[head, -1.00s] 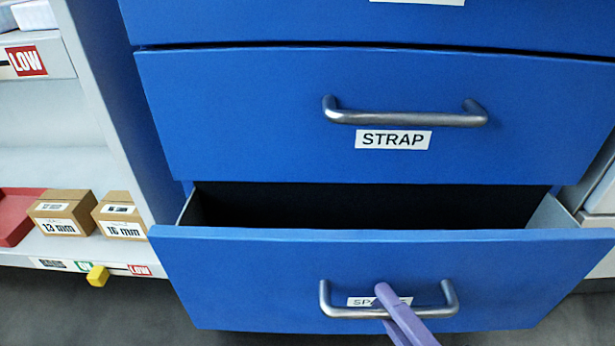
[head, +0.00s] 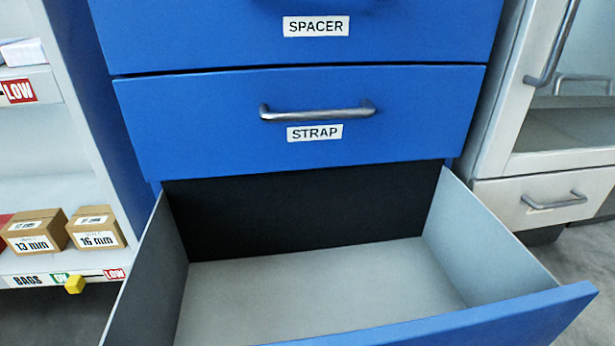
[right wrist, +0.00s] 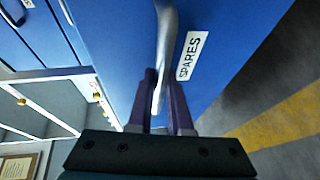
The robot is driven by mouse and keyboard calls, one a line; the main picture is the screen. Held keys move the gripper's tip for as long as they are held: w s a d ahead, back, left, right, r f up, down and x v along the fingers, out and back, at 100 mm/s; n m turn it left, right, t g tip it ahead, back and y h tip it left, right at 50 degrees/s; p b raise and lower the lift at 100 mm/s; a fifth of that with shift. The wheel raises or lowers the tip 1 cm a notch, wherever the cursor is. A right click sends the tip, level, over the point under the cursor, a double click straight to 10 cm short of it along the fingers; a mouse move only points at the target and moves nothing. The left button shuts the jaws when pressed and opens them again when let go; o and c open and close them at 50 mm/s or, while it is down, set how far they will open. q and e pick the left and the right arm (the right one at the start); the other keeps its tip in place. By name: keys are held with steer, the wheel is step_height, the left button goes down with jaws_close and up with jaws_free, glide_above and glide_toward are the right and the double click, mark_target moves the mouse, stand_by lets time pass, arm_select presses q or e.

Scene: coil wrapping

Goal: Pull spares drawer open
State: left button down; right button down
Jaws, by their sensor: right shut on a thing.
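The spares drawer (head: 540,312) is the bottom drawer of the blue cabinet and stands far out in the head view. Its grey inside, with bare floor and side walls, shows no contents in the part I see. In the right wrist view its blue front carries the SPARES label (right wrist: 189,56) beside the metal handle (right wrist: 166,35). My right gripper (right wrist: 166,88) is shut on that handle, one purple finger on each side of the bar. The handle and the right gripper are below the edge of the head view. My left gripper is in neither view.
Above, the STRAP drawer (head: 300,150) and SPACER drawer (head: 400,30) are closed. A shelf with small cartons (head: 95,228) and a yellow knob (head: 75,284) stands left. A pale cabinet (head: 540,195) stands right. Floor shows at the right.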

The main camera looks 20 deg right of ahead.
steer(key=shift+w, duration=0.1)
steer(key=c, duration=1.1)
jaws_free()
steer(key=p+v, duration=0.2)
steer(key=v, duration=0.8)
